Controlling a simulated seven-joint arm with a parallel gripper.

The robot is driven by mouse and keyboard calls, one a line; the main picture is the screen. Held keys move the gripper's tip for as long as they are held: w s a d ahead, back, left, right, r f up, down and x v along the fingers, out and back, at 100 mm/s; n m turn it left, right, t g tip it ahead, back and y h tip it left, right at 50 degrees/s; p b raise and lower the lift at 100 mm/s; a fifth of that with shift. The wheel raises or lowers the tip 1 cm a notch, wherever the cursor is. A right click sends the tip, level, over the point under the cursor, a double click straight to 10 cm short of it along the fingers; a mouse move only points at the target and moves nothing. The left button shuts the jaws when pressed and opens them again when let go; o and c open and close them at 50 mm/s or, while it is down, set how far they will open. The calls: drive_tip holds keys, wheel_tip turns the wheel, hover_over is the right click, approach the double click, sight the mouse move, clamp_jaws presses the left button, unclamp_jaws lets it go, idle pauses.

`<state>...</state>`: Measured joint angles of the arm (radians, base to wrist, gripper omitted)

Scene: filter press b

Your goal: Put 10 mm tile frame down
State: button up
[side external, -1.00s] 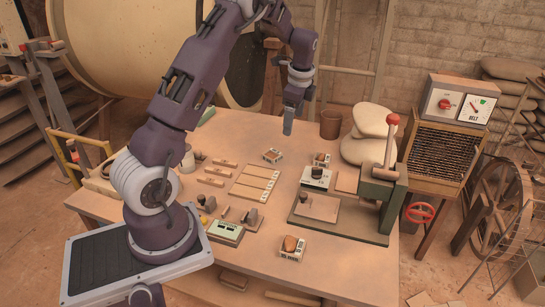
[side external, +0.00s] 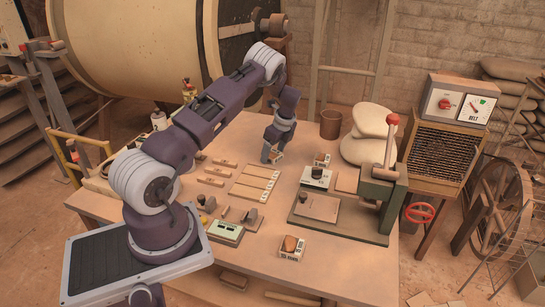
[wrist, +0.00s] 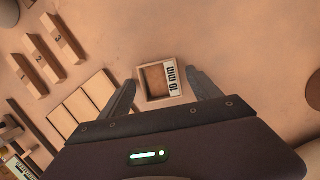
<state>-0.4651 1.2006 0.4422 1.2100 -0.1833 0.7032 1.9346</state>
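The 10 mm tile frame (wrist: 175,79) is a small square wooden frame with a white "10 mm" label along its right side in the wrist view. It appears to rest on the table. My gripper (wrist: 161,77) has its two dark fingers on either side of the frame, with small gaps showing, so it is open around it. In the side view my gripper (side external: 271,153) is low over the far part of the table and partly hides the frame (side external: 280,155).
A slatted wooden board (side external: 252,184) and short wooden bars (side external: 212,182) lie nearby. A green press (side external: 378,205) with a red-knobbed lever and a brown pot (side external: 330,124) stand to the right.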

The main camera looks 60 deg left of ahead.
clamp_jaws()
wheel_tip(320, 180, up, 10)
drive_tip(key=s+d+r+n+g+h, duration=0.2)
drive_tip(key=d+n, duration=0.5)
drive_tip(key=d, duration=1.1)
drive_tip(key=s+d+r+n+h, duration=0.1)
drive_tip(key=s+d+r+n, duration=0.45)
drive_tip(key=d, duration=1.15)
drive_tip(key=n+t+h, duration=0.3)
drive_tip(key=n+t, duration=0.3)
drive_tip(key=n, duration=2.2)
hover_over(354, 187)
wheel_tip(354, 187, down, 6)
drive_tip(key=f, duration=1)
drive_tip(key=shift+s+a+f, duration=0.2)
drive_tip(key=shift+s+a, duration=0.15)
drive_tip(key=shift+a, duration=0.05)
